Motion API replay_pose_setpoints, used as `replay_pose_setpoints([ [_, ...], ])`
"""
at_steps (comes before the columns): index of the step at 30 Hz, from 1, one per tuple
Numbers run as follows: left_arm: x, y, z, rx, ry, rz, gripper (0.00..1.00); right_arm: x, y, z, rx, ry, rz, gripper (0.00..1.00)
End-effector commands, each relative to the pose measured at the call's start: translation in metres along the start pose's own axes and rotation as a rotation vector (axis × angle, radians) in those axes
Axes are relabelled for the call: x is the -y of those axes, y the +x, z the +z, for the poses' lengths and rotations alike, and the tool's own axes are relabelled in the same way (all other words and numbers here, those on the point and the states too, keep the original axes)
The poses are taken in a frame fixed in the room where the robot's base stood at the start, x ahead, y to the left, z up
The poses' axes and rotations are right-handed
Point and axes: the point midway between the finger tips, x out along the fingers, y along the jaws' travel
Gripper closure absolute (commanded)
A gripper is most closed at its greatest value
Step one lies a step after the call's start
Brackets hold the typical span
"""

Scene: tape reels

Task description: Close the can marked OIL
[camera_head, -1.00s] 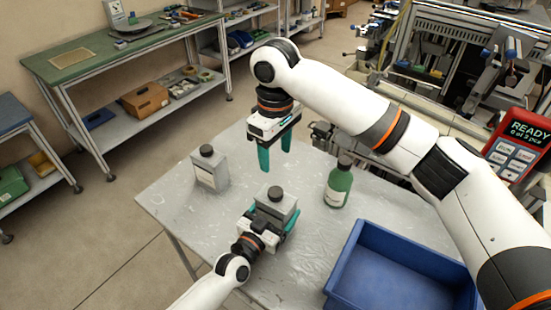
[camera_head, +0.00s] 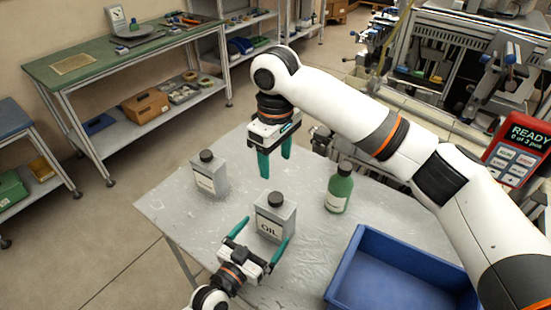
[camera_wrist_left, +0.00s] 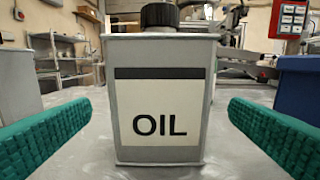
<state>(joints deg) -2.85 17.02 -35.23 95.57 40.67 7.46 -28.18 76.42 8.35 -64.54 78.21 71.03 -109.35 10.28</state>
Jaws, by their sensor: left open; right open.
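The grey OIL can (camera_head: 275,222) stands upright on the table, its label facing my left gripper. A black cap (camera_head: 276,199) sits on its neck. In the left wrist view the can (camera_wrist_left: 160,100) fills the middle, with the cap's (camera_wrist_left: 159,15) top cut off by the frame edge. My left gripper (camera_head: 260,238) is open in front of the can, its fingers on either side and apart from it. My right gripper (camera_head: 276,167) is open and empty, hanging pointed down above the table behind the can.
Another grey can (camera_head: 208,178) with a black cap stands to the left, its label too small to read. A green bottle (camera_head: 339,192) with a dark cap stands to the right. A blue crate (camera_head: 362,240) takes the front right. A red display (camera_head: 521,150) reads READY.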

Motion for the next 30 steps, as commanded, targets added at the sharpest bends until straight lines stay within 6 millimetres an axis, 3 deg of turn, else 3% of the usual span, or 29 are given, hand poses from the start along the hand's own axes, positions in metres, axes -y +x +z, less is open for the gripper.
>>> replay_pose_setpoints([
  [3,0.000,-0.024,-0.002,-0.001,0.002,0.000,0.00,0.000,0.004,0.000,0.000,0.000,0.000,0.41],
  [9,0.000,-0.045,-0.001,0.000,0.000,0.000,0.00,0.000,0.006,0.000,0.000,0.000,0.000,0.41],
  [26,0.000,-0.048,0.001,0.001,0.001,0.000,0.00,0.000,0.005,0.000,0.000,0.000,0.000,0.41],
  [30,0.000,-0.048,0.020,0.001,0.001,0.000,0.00,0.000,-0.015,0.000,0.001,0.000,0.000,0.41],
])
